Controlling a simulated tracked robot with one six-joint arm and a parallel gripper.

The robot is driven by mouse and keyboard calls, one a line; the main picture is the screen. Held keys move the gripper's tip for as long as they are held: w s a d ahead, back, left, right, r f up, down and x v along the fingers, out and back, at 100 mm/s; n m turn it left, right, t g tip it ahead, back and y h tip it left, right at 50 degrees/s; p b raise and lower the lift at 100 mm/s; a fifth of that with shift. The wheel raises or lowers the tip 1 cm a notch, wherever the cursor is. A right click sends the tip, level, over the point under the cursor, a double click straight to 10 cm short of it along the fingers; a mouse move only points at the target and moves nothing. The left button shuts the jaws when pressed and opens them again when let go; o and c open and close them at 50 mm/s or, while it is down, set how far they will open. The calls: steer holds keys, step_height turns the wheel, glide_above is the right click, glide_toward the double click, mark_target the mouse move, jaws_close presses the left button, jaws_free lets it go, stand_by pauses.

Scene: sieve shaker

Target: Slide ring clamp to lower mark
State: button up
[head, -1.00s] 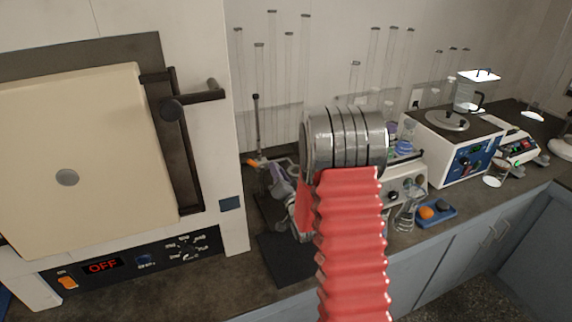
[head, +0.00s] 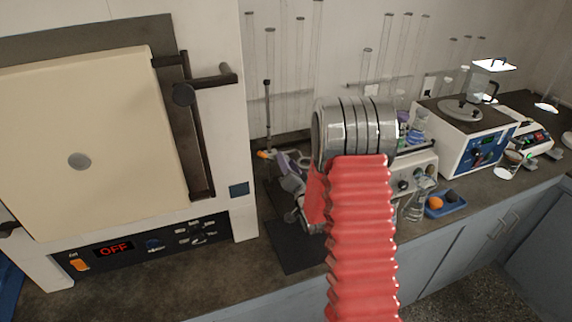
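A thin dark stand rod (head: 267,112) rises beside the tall white oven, left of my arm. A small orange piece (head: 264,154), which looks like part of the ring clamp, sits at the rod well below its top. My gripper (head: 280,157) is small in view, right at the rod and just right of the orange piece. The grey-purple wrist parts lie behind it, lower right. Whether the fingers are closed on the clamp cannot be made out. No mark on the rod is readable. My arm hides what lies to the right of the wrist.
The oven (head: 90,140), its display reading OFF, stands close on the left with its handle sticking out. A dark mat or base plate (head: 298,247) lies below the wrist. Right of my arm are glassware, a blue tray (head: 446,204) and a white instrument (head: 462,150).

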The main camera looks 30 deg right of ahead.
steer(key=shift+s, duration=0.15)
steer(key=s+a, duration=0.2)
steer(key=s, duration=1.1)
steer(key=shift+s, duration=0.2)
steer(key=shift+w+a, duration=0.1)
steer(key=s+a+r+n+g, duration=0.3)
steer(key=a+r+n+g, duration=0.35)
steer(key=a+r, duration=0.2)
steer(key=s+a+r+n+g+y, duration=0.1)
steer(key=s+a+r+g, duration=0.1)
steer(key=s, duration=0.5)
steer(key=s+a+r+n+g, duration=0.1)
steer(key=s+a+r, duration=0.1)
steer(key=s+a, duration=0.2)
steer(key=s+a+r+n+g+y, duration=0.1)
steer(key=s+a, duration=0.3)
steer(key=s, duration=0.6)
steer(key=shift+s+r+n+g+y, duration=0.2)
steer(key=shift+r+n+g+y, duration=0.1)
steer(key=shift+r+n+g, duration=0.45)
